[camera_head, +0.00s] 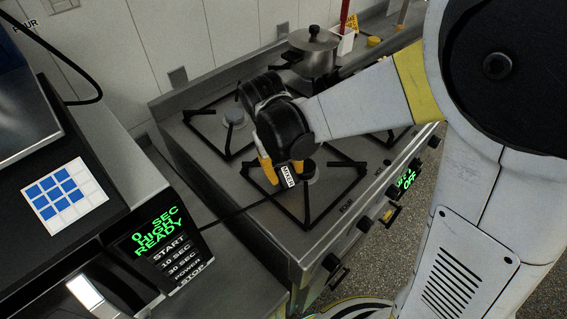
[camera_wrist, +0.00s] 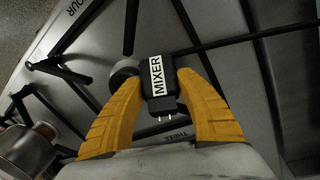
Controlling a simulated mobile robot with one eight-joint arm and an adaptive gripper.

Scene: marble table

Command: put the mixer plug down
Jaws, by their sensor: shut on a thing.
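The mixer plug (camera_wrist: 157,92) is a black plug with a white label reading MIXER and metal prongs. In the wrist view it sits between the two yellow fingers of my gripper (camera_wrist: 158,98), which are shut on it. The prongs point toward the bottom of that view. In the head view my gripper (camera_head: 283,172) holds the plug (camera_head: 288,178) over the front burner area of the stove (camera_head: 262,215). A dark cord runs from the plug to the lower left. I cannot tell whether the plug touches the stove.
A lidded metal pot (camera_head: 314,55) stands on a back burner. Black burner grates (camera_head: 335,195) cover the stove top. A machine with a lit panel (camera_head: 165,240) and a blue-and-white grid stands at left. Knobs (camera_head: 333,265) line the stove's front edge.

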